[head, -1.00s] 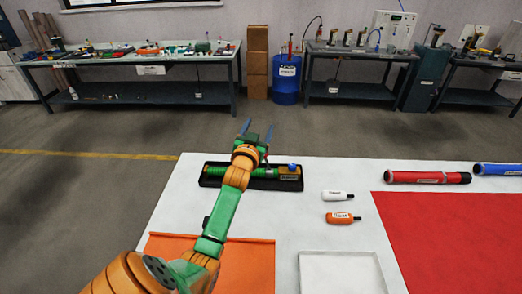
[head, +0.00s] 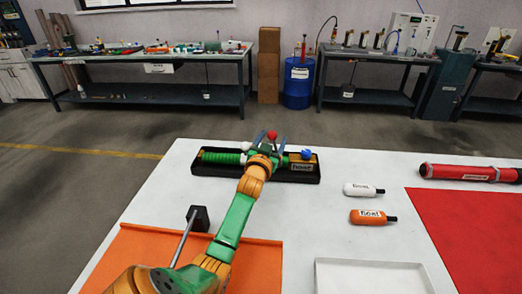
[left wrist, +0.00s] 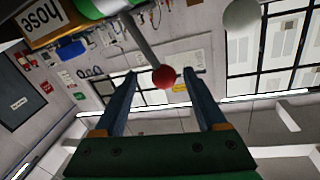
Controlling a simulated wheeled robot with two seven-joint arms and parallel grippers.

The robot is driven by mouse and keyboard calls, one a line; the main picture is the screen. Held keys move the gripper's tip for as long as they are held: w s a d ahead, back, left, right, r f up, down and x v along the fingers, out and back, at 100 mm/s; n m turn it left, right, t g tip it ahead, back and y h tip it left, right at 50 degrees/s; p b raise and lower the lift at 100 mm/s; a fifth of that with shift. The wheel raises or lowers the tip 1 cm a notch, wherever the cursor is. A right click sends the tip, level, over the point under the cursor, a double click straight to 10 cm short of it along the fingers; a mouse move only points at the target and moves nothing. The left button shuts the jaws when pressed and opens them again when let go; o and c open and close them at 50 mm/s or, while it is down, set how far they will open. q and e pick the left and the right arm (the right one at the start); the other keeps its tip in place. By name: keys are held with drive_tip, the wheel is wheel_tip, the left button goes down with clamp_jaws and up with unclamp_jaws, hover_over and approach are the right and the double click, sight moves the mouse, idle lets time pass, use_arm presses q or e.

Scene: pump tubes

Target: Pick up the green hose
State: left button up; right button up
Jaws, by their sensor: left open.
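The green ribbed hose (head: 222,157) lies in a long black tray (head: 296,179) at the far edge of the white table, partly hidden by my arm. My left gripper (head: 268,140) is open over the middle of the tray. In the left wrist view, a red ball (left wrist: 164,76) on a grey rod (left wrist: 139,40) shows between the open fingers, apart from both. The ball also shows in the head view (head: 271,135). A green-and-white piece (left wrist: 98,8) and a block labelled "hose" (left wrist: 50,22) sit at the top left of the wrist view. My right gripper is not in view.
A white bottle (head: 358,189) and an orange bottle (head: 367,217) lie right of the tray. A red tube (head: 460,173), red mat (head: 470,235), orange mat (head: 145,240) and white tray (head: 370,262) are also on the table. A black block (head: 198,215) stands near my arm.

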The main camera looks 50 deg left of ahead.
use_arm(q)
drive_tip(key=b+x, duration=0.1)
drive_tip(key=x, duration=0.4)
drive_tip(key=shift+a, duration=0.25)
clamp_jaws()
idle(1.2)
